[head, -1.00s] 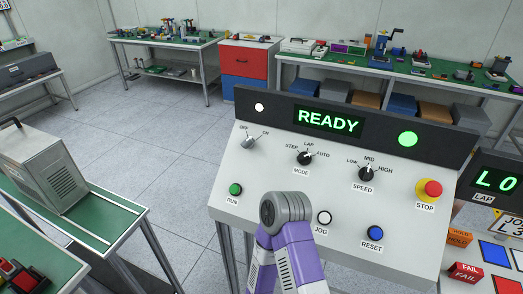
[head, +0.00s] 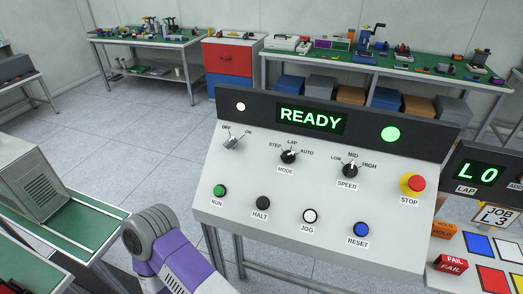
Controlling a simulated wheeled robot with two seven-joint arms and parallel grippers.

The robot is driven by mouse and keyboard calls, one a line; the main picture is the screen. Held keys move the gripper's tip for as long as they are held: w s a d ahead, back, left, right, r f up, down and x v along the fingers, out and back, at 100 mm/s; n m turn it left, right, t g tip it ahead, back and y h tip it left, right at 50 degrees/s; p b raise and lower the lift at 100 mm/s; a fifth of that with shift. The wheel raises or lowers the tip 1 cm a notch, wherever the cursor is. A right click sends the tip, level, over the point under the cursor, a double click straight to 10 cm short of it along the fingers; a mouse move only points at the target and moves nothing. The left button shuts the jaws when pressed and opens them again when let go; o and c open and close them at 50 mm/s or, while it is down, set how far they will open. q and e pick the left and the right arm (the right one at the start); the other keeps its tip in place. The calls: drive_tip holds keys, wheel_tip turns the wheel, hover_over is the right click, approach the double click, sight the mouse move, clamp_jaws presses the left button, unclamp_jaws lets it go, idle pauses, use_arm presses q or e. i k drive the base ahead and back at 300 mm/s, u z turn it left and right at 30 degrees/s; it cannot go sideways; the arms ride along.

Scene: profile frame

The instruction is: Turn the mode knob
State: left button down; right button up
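The mode knob (head: 289,156) is a small black dial on the white sloped control panel (head: 260,200). STEP, LAP and AUTO are printed around it and MODE below it. Its pointer is too small to read for certain. A purple and grey bent arm joint of mine (head: 150,232) shows at the lower left, in front of the panel's left edge and apart from the knob. Neither gripper is in view. Nothing covers the knob.
The panel also carries an off/on switch (head: 234,142), a speed knob (head: 350,170), a red stop button (head: 413,184) and several push buttons. The display (head: 311,117) reads READY. A green bench (head: 85,225) with a grey machine stands at left.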

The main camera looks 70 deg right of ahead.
sight(289, 156)
drive_tip(key=k, duration=0.85)
drive_tip(key=z, duration=0.8)
